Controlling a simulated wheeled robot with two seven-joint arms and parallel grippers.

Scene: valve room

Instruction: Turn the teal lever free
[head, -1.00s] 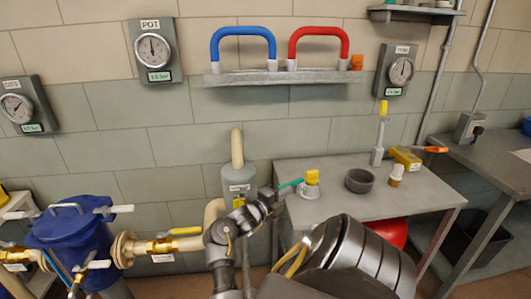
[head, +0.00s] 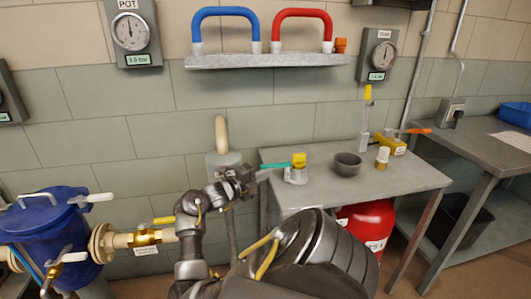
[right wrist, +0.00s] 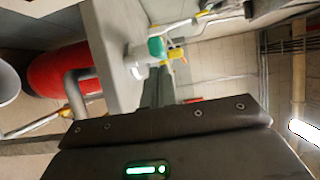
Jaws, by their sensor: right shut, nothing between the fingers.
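The teal lever (head: 273,166) sticks out to the left from a small valve with a yellow top (head: 298,160) and a pale body (head: 296,176), near the left edge of the grey table. My right gripper (head: 252,178) is shut and empty, just left of the lever's free end. I cannot tell whether they touch. In the right wrist view the lever (right wrist: 156,46) shows as a teal end beyond the shut fingers (right wrist: 160,88), with the yellow top (right wrist: 176,52) beside it. My left gripper is not in view.
The grey table (head: 400,182) also bears a dark bowl (head: 347,164), a small white-and-amber bottle (head: 382,158) and a yellow valve with an orange lever (head: 393,145). A red tank (head: 366,222) stands below.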

